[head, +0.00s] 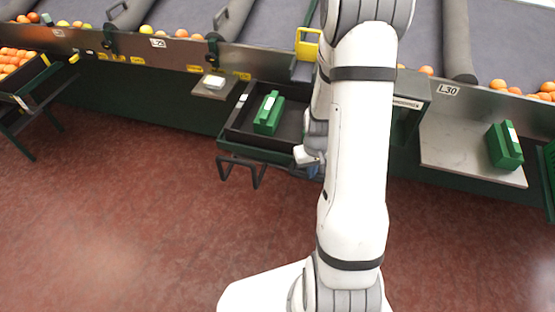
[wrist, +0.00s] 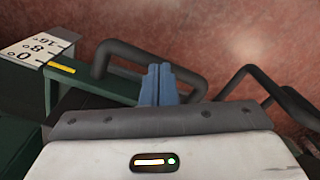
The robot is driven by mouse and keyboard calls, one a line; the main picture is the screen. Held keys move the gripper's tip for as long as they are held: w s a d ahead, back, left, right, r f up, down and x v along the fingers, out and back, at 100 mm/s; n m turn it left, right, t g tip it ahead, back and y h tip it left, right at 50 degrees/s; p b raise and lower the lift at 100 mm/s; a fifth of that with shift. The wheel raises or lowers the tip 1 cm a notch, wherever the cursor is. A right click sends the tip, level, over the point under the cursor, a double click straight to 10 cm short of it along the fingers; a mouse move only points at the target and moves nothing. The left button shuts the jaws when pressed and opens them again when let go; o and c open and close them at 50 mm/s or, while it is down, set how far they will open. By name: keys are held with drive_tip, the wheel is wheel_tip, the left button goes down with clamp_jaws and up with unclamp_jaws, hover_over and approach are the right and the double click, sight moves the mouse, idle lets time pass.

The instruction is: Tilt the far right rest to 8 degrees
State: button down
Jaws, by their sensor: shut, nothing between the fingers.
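A dark tilting rest (head: 232,140) with black walls stands at the middle of the head view, partly hidden by my arm. Dark bar handles (head: 258,170) stick out from its front edge. My gripper (head: 314,170) is at the rest's right front, partly hidden. In the wrist view its blue fingers (wrist: 159,82) are shut and empty, overlapping a dark loop handle (wrist: 193,80); contact cannot be told. A white angle scale (wrist: 38,49) reads 0, 8 and 16 degrees. A yellow pointer (wrist: 61,69) on the green frame lies beside the scale, seemingly near the 0 end.
A green box (head: 268,112) lies in the rest. Another green box (head: 505,146) sits on a pale shelf (head: 465,155) at right, under the label L.30. An orange-filled rest (head: 35,92) stands at far left. The red floor (head: 130,210) in front is clear.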

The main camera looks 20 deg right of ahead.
drive_tip(key=shift+f+b, duration=0.85)
drive_tip(key=shift+f, duration=0.3)
idle(0.6)
drive_tip(key=shift+r, duration=0.15)
drive_tip(key=shift+r+p, duration=3.3)
drive_tip(key=shift+r, duration=1.15)
drive_tip(key=s+a+r+t, duration=0.1)
drive_tip(key=s+a+r, duration=0.3)
drive_tip(key=r, duration=0.4)
drive_tip(key=s+a+r+p, duration=0.1)
drive_tip(key=s+a+r, duration=0.3)
drive_tip(key=r, duration=0.5)
drive_tip(key=s+a+r+t+p, duration=0.1)
drive_tip(key=s+a+r, duration=0.3)
drive_tip(key=r, duration=0.5)
drive_tip(key=shift+n+t, duration=0.3)
drive_tip(key=shift+n, duration=0.1)
drive_tip(key=shift+s, duration=0.1)
